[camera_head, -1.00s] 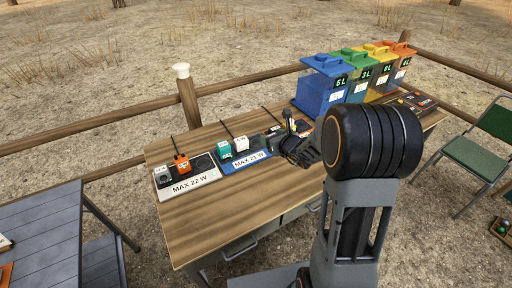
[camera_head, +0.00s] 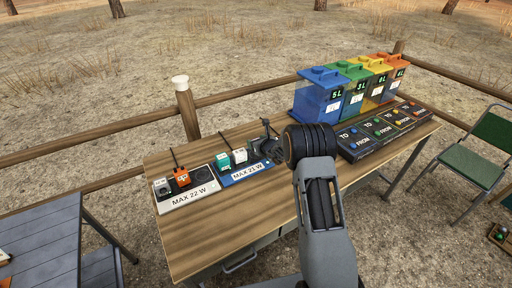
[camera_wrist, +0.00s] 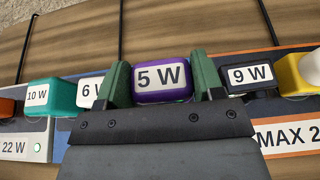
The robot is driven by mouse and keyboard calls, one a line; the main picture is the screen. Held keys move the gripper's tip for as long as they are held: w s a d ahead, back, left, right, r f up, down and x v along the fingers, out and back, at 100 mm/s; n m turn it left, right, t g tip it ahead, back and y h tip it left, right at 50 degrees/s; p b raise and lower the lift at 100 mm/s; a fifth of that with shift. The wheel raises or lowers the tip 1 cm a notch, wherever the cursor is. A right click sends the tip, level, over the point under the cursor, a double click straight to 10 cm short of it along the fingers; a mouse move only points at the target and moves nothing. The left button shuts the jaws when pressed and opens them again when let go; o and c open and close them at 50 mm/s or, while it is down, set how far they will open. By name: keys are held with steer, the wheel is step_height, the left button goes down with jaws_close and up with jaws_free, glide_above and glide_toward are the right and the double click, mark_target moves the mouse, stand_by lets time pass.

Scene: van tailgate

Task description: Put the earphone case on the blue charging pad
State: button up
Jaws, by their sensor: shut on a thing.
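In the wrist view, my gripper (camera_wrist: 163,82) is shut on a purple case (camera_wrist: 162,82) with a white "5 W" label, one green finger on each side. This is the likely earphone case. It is at the right part of the blue charging pad (camera_head: 229,180), right of the white "6 W" block (camera_wrist: 88,92). I cannot tell whether it touches the pad. A teal "10 W" block (camera_wrist: 52,96) also stands on this pad. In the head view, my gripper (camera_head: 265,148) is at the pad's right end, and my arm hides part of that area.
The white "MAX 22 W" pad (camera_head: 188,196), holding a pale block and an orange block (camera_head: 182,177), is to the left. A black "9 W" block (camera_wrist: 250,76) and yellow-white block (camera_wrist: 297,74) are close on the right. Bins and dark panels fill the table's right; its front is clear.

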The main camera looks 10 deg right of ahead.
steer(key=shift+w+a+f, duration=0.15)
steer(key=shift+w+f, duration=0.15)
steer(key=shift+f, duration=0.1)
step_height(320, 180, down, 3)
steer(key=shift+r+p, duration=0.1)
steer(key=shift+p, duration=0.5)
steer(key=shift+f, duration=0.2)
steer(key=shift+f+b, duration=0.2)
steer(key=shift+b, duration=0.15)
steer(key=o, duration=0.7)
steer(key=shift+c, duration=0.2)
steer(key=shift+r, duration=0.1)
steer(key=shift+r, duration=0.1)
